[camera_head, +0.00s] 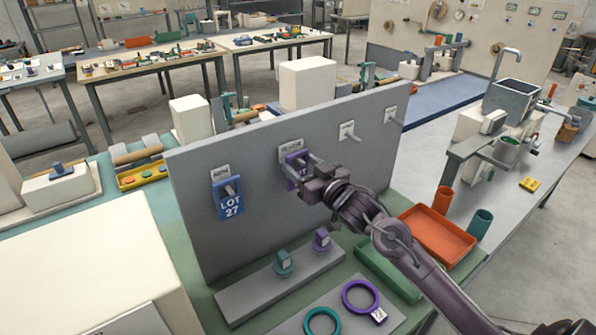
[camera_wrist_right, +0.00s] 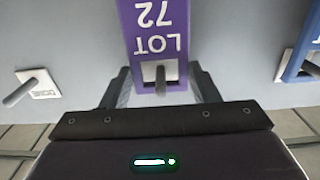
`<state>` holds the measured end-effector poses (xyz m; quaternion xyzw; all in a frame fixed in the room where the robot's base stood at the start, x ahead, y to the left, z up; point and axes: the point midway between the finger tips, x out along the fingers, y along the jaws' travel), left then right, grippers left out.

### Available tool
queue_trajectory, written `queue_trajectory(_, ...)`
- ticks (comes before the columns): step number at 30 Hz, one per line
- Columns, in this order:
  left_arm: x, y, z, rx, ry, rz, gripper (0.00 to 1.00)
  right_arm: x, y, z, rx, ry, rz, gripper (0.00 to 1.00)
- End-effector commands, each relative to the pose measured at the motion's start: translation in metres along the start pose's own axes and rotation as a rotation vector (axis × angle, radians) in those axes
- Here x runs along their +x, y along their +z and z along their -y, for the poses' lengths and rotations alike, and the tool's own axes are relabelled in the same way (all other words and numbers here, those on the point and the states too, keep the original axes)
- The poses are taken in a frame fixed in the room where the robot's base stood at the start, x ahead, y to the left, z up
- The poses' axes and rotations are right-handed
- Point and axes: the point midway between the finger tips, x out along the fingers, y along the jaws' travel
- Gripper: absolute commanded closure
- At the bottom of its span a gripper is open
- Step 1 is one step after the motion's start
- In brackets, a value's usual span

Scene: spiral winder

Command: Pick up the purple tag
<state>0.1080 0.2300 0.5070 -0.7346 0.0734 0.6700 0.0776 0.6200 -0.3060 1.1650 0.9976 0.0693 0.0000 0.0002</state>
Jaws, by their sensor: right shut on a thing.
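The purple tag (camera_head: 291,158) hangs on a peg of the upright grey board (camera_head: 250,215). In the right wrist view the purple tag (camera_wrist_right: 155,40) reads "LOT 72" upside down, with the peg passing through its hole. My right gripper (camera_head: 298,176) is at the board and is shut on the tag. Its fingers (camera_wrist_right: 160,88) lie on either side of the tag's hole end. The gripper hides part of the tag in the head view. My left gripper is not in view.
A blue tag (camera_head: 231,204) marked "LOT 27" hangs on the left peg. Two bare pegs (camera_head: 351,134) are to the right. An orange tray (camera_head: 437,234) stands right.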

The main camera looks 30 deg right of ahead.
Motion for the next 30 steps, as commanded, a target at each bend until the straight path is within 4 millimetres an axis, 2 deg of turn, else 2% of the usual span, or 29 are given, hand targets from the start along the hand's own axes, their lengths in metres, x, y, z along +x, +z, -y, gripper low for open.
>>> queue_trajectory(5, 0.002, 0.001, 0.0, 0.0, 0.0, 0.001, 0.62, 0.0, -0.002, 0.0, 0.0, 0.0, -0.002, 0.68)
queue_trajectory(11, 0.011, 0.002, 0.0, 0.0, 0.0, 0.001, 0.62, -0.002, -0.015, 0.0, -0.001, -0.001, -0.003, 0.68)
queue_trajectory(20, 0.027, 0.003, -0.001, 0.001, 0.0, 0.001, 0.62, -0.051, -0.011, 0.0, -0.001, 0.0, 0.002, 0.68)
queue_trajectory(30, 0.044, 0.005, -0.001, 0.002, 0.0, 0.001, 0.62, -0.118, -0.011, 0.0, 0.002, 0.001, 0.002, 0.68)
